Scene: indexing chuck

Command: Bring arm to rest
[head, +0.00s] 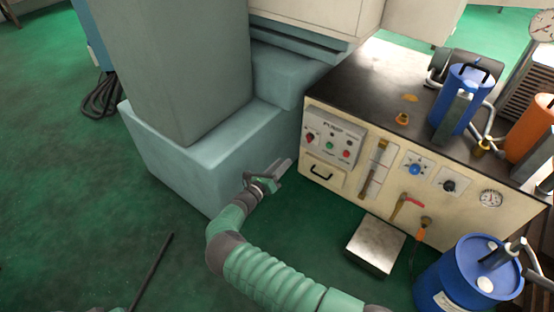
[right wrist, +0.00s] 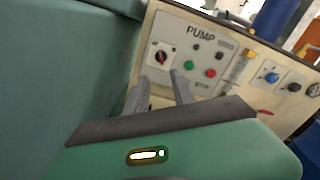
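My right arm comes up from the bottom of the head view, and its gripper (head: 284,166) hangs in front of the blue-grey machine base, left of the pump unit. In the right wrist view its two grey fingers (right wrist: 158,76) stand apart with a gap between them and nothing held. They point toward the pump control panel (right wrist: 196,58), which has a red knob and green and red buttons. The fingertips overlap the panel's lower edge in that view; I cannot tell the exact distance. My left gripper is in neither view.
The pump unit (head: 340,184) with a dark top stands to the right. A blue drum (head: 465,280) and a grey metal box (head: 376,246) stand before it. The large machine base (head: 190,150) is on the left. Green floor (head: 70,200) at left is mostly clear.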

